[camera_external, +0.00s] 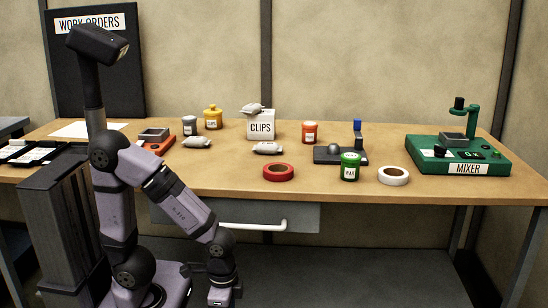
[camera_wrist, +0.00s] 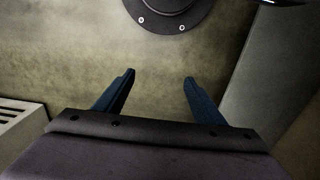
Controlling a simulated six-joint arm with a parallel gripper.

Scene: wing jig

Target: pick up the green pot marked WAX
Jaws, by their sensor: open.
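The green pot marked WAX (camera_external: 349,167) stands upright near the front edge of the table, right of centre, in the external view. It has a green lid and a white label. My gripper (camera_external: 224,298) hangs low in front of the table, below the tabletop and well to the left of the pot. In the wrist view my gripper (camera_wrist: 159,88) shows two dark blue fingers spread apart with nothing between them. The pot is not in the wrist view.
A white tape roll (camera_external: 393,176) lies just right of the pot, a red roll (camera_external: 278,172) to its left. A dark stand with a blue-topped post (camera_external: 357,130) is close behind it. The green mixer (camera_external: 458,157) is at right. A drawer (camera_external: 240,216) hangs under the table.

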